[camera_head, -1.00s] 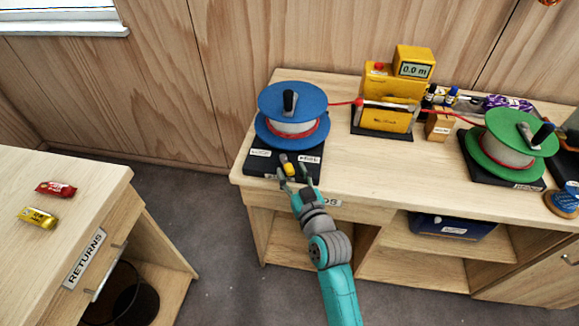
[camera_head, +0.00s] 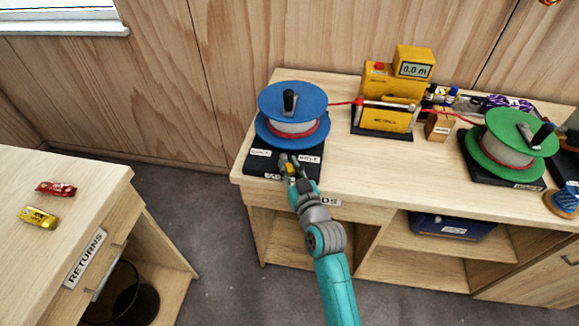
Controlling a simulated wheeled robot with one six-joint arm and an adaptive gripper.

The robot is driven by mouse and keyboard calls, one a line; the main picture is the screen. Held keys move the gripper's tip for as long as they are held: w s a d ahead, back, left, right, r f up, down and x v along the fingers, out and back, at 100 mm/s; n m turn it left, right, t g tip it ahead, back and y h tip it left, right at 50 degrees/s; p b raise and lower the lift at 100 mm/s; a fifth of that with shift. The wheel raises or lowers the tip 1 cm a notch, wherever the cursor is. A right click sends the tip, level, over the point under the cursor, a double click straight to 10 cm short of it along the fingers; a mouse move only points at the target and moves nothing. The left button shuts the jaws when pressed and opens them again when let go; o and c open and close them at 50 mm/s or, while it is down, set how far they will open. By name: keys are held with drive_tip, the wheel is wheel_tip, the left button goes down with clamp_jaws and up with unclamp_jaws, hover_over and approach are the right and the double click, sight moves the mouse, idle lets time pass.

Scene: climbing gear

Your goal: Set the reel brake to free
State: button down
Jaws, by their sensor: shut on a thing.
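The blue reel (camera_head: 293,115) stands on a black base (camera_head: 263,160) at the left end of the workbench, with red cord wound on it and a dark crank handle on top. White labels sit on the base; their text is too small to read surely. A small yellow brake lever (camera_head: 291,170) is at the front of the base. My gripper (camera_head: 289,164) is shut on this lever, and its fingers hide most of it. The green reel (camera_head: 511,146) on another black base stands at the right.
A yellow meter (camera_head: 413,62) reading 0.0 m and a yellow cord guide (camera_head: 384,117) stand between the reels, with red cord running through. Small bottles and a box (camera_head: 440,125) stand close by. At the left, a returns table (camera_head: 85,190) holds two wrapped bars.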

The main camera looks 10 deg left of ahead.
drive_tip(key=shift+w+d+f+g, duration=0.1)
drive_tip(key=shift+d+g, duration=0.05)
drive_tip(key=shift+g, duration=0.15)
drive_tip(key=shift+d+f+n+y, duration=0.1)
drive_tip(key=shift+n+y, duration=0.4)
drive_tip(key=shift+y, duration=0.1)
drive_tip(key=shift+w+d+n+g+y, duration=0.15)
drive_tip(key=shift+n+g+y, duration=0.3)
drive_tip(key=shift+g+y, duration=0.1)
drive_tip(key=shift+w+d+n+g+y, duration=0.1)
drive_tip(key=shift+d+n+g+y, duration=0.05)
drive_tip(key=shift+n+g+y, duration=0.35)
drive_tip(key=shift+y, duration=0.25)
drive_tip(key=c, duration=1)
unclamp_jaws()
drive_tip(key=shift+o, duration=0.2)
drive_tip(key=shift+r, duration=0.2)
drive_tip(key=v, duration=1.2)
